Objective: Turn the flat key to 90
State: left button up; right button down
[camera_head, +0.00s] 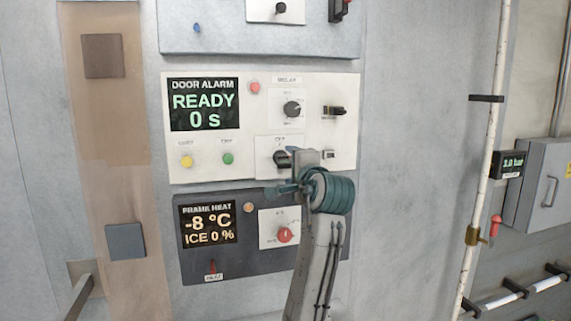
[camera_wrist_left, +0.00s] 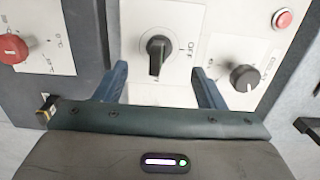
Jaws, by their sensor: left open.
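The flat key (camera_head: 279,159) is a black turn key on a white plate in the door alarm panel (camera_head: 215,152). In the left wrist view the flat key (camera_wrist_left: 158,48) shows whole, with its narrow grip pointing towards the gripper and an OFF mark beside it. My left gripper (camera_head: 282,172) is in front of the panel and partly covers the key's plate in the head view. In the left wrist view my left gripper (camera_wrist_left: 161,82) is open, its two blue fingers apart and empty, one on either side of the key's line. The key is clear of both fingers. My right gripper is not in view.
A black round knob (camera_head: 292,108) sits above the key. The frame heat panel (camera_head: 195,264) with a red knob (camera_head: 285,235) is below. The door alarm display (camera_head: 204,104) reads READY 0 s. A white pipe (camera_head: 487,150) stands at the right.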

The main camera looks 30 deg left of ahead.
pick_arm(q)
jog(key=shift+v, duration=1.3)
jog(key=shift+s+a, duration=0.15)
jog(key=b+v, duration=0.6)
jog(key=v, duration=0.5)
